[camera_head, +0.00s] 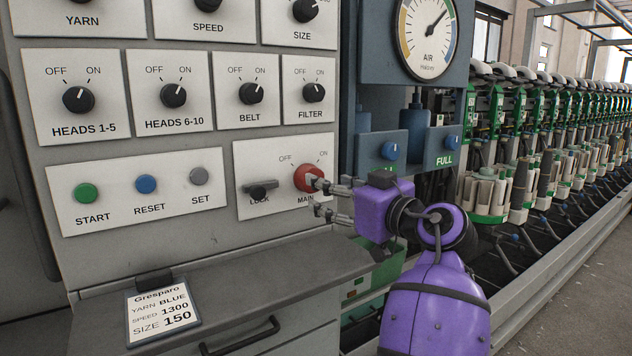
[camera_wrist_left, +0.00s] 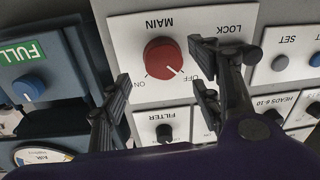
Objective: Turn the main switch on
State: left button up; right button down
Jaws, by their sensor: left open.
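The main switch (camera_head: 309,178) is a red round knob on a white plate, with OFF at its upper left and ON at its upper right. In the left wrist view the plate appears upside down, and the white mark on the red knob (camera_wrist_left: 166,59) points toward OFF. A dark lock lever (camera_head: 260,188) lies roughly level left of the knob; my finger hides it in the wrist view. My left gripper (camera_head: 321,198) is open in front of the plate, its fingers spread and the knob between them in the wrist view. I cannot tell whether they touch it. My right gripper is not in view.
Green start, blue reset and grey set buttons (camera_head: 146,184) sit left of the switch plate. Black knobs such as FILTER (camera_head: 313,92) are above. A grey ledge (camera_head: 230,265) with an order card (camera_head: 161,309) juts out below. Blue units with FULL labels (camera_head: 444,146) stand right.

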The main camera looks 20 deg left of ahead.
pick_arm(q)
jog(key=x, duration=0.5)
jog(key=shift+w, duration=0.1)
jog(key=c, duration=1.1)
